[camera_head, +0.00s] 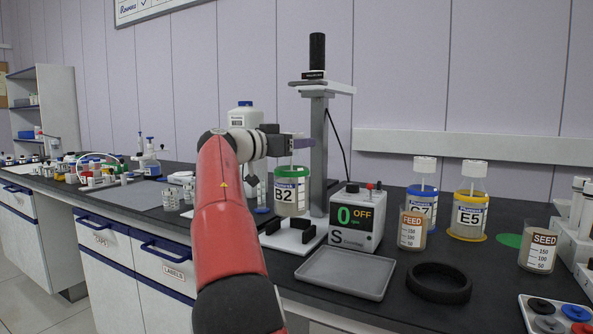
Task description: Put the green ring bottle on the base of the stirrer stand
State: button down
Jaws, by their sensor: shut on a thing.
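The green ring bottle (289,197), labelled B2, hangs upright under my gripper (291,148), which is shut on its upper part; the exact contact is hard to see. The stirrer stand (319,150) is a grey column with a black motor on top, right beside and behind the bottle. Its white base (290,243) with dark blocks lies below the bottle. The bottle's bottom looks a little above the base, but I cannot tell the exact gap. My red arm hides part of the bench left of the base.
A control box (355,217) reading 0 and OFF stands right of the base. A grey tray (345,273) and black ring (438,282) lie in front. Bottles C7 (421,207) and E5 (468,211), FEED (412,230) and SEED (538,251) beakers stand right. A green disc (508,240) is bare.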

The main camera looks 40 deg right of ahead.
aim_at(296, 166)
jog(key=shift+f+b, duration=0.7)
jog(key=shift+f, duration=2.15)
jog(key=c, duration=0.6)
grip_release()
jog(key=shift+a+f, duration=0.1)
jog(key=a+b, duration=0.2)
jog(key=a, duration=1)
jog(key=shift+b, duration=0.4)
